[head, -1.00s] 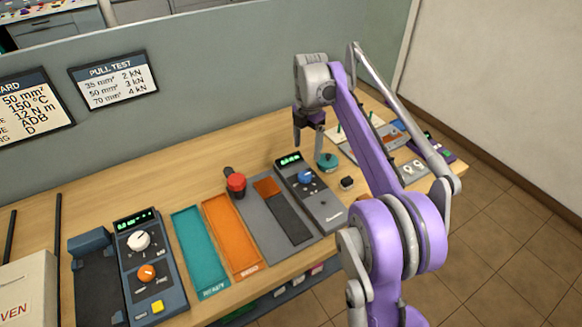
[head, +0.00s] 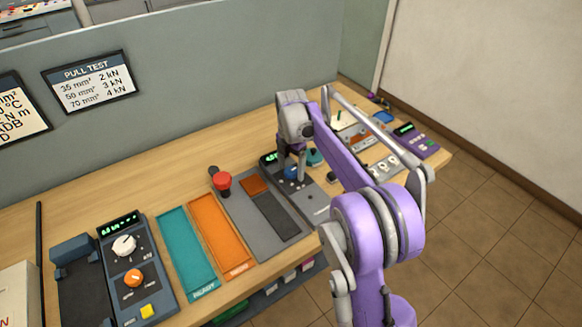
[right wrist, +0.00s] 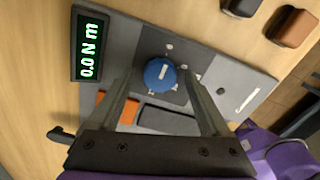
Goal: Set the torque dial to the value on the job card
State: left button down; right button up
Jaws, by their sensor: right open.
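The blue torque dial (right wrist: 160,74) with a white pointer mark sits on a grey panel (right wrist: 222,75). Its green display (right wrist: 88,46) reads 0.0 N m. In the head view the dial (head: 291,173) is partly covered by my right gripper (head: 291,168). The right gripper is open, its fingers pointing down over the dial, one on each side of it in the right wrist view; I cannot tell whether they touch it. The job card (head: 18,112) on the wall is cut off at the left edge, with only the ends of its lines showing. My left gripper is out of view.
A red mushroom button (head: 222,182) stands left of the torque unit. Orange (head: 215,228) and teal (head: 183,250) trays lie further left, beside a unit with white and orange knobs (head: 133,277). A PULL TEST sign (head: 90,83) hangs on the partition. More devices stand at right.

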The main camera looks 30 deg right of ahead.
grip_shut()
dwell(0.3)
